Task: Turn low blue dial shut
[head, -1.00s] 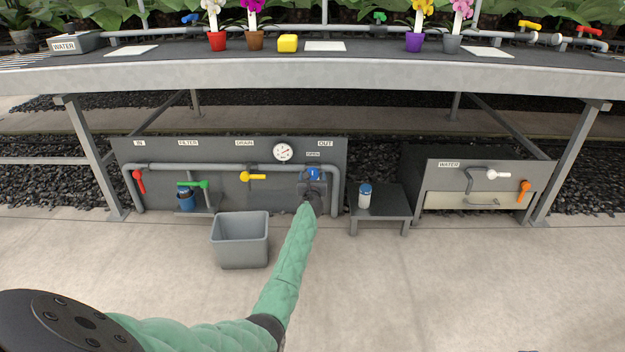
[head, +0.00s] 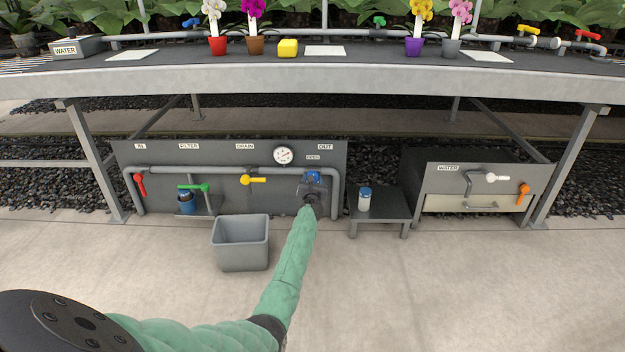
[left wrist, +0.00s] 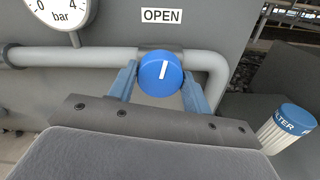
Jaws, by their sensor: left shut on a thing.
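The low blue dial (left wrist: 161,70) sits on the grey pipe under the OPEN label (left wrist: 162,15). Its white mark points nearly straight up, leaning slightly right, toward the label. In the left wrist view my left gripper (left wrist: 158,82) has one blue finger on each side of the dial and is shut on it. In the head view the dial (head: 313,176) shows just beyond my left gripper (head: 312,182), whose fingers are small and partly hidden there. My right gripper is not in view.
A pressure gauge (head: 283,155) and a yellow lever (head: 254,180) are left of the dial. A grey bin (head: 240,243) stands on the floor. A white, blue-capped filter (head: 364,199) stands on a low stand (head: 381,211) to the right. The bench (head: 320,75) overhangs above.

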